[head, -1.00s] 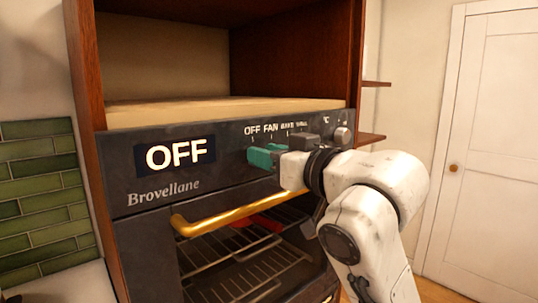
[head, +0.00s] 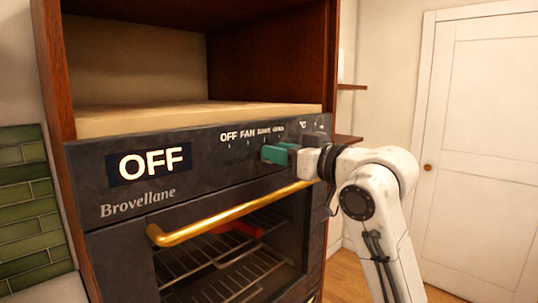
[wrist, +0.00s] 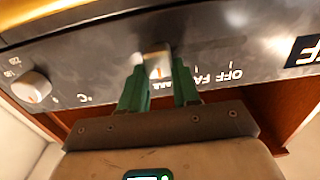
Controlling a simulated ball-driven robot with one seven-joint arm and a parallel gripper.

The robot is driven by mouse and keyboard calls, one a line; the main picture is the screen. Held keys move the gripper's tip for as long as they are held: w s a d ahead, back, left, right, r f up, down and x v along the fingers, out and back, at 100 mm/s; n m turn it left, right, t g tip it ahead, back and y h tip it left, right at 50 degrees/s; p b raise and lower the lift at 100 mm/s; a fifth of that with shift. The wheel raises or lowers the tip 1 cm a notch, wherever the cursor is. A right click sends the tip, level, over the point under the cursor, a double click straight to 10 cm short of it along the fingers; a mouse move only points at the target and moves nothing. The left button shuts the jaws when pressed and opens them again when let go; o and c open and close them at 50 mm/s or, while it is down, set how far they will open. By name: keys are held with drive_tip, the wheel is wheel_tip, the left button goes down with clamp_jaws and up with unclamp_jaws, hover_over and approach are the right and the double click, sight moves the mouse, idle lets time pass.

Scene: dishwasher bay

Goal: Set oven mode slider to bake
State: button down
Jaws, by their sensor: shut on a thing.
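The oven's dark control panel (head: 215,150) carries the printed labels OFF, FAN, BAKE and GRILL, left to right. Its display (head: 148,162) reads OFF. My gripper (head: 278,154) has green fingers, which reach the panel below the BAKE and GRILL labels. In the wrist view the panel appears upside down, and my gripper (wrist: 158,82) is shut on the pale slider knob (wrist: 156,55), one finger on each side. The fingers hide the knob in the head view. The knob's exact mark is hard to read.
A round temperature knob (wrist: 36,87) sits along the panel past the slider. The golden door handle (head: 230,214) runs just below the panel. An open wooden shelf (head: 200,117) is above it. A white door (head: 480,150) stands at the right.

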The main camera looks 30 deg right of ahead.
drive_tip(key=c, duration=0.8)
unclamp_jaws()
drive_tip(key=b+v, duration=0.2)
drive_tip(key=v, duration=0.8)
drive_tip(key=shift+s+b, duration=0.35)
drive_tip(key=shift+s, duration=0.05)
drive_tip(key=shift+d, duration=0.1)
